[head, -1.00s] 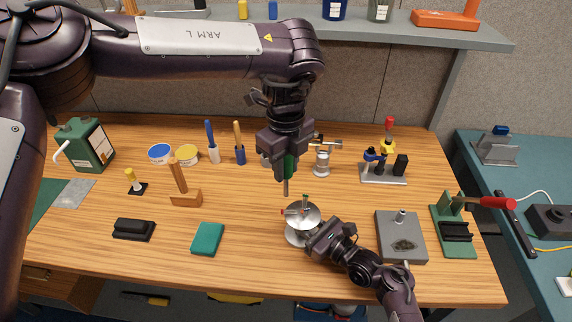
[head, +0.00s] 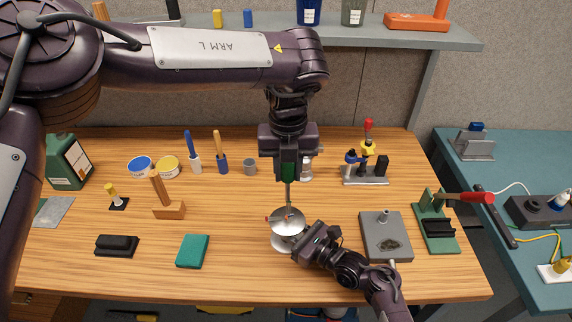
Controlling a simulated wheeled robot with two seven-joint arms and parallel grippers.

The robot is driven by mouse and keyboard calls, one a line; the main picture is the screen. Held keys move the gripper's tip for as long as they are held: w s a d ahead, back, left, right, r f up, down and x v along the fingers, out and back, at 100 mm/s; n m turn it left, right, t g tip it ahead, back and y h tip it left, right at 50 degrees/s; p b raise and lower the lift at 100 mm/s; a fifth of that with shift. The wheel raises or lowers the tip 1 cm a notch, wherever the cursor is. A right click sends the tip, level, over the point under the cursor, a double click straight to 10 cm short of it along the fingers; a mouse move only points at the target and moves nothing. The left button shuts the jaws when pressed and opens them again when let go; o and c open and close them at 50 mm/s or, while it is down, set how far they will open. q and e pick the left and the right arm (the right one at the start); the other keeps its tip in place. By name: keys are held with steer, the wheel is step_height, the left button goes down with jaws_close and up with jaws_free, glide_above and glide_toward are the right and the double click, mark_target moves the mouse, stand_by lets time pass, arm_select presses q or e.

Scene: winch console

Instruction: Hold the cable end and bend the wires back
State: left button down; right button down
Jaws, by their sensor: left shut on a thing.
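My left gripper (head: 288,172) is shut on a tool with a green handle and a thin metal shaft (head: 288,196). The tool points straight down, its tip at the middle of a silver dish-shaped piece (head: 276,222) on the bench. Small coloured marks show on the piece, one red at its left. Separate wires and a cable end cannot be made out at this size. My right gripper (head: 302,241) is at the dish's right side, low over the bench. Its fingers are hidden by its own body, so I cannot tell whether they hold the piece.
A grey block with a peg (head: 375,248) and a green press with a red lever (head: 435,230) stand right. Bare bench lies between the pad and the dish.

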mark_target(288, 200)
arm_select(q)
steer(key=shift+f, duration=0.25)
steer(key=shift+f, duration=0.3)
stand_by(0.4)
steer(key=shift+f, duration=2.1)
steer(key=shift+s+d, duration=0.1)
steer(key=shift+s, duration=0.1)
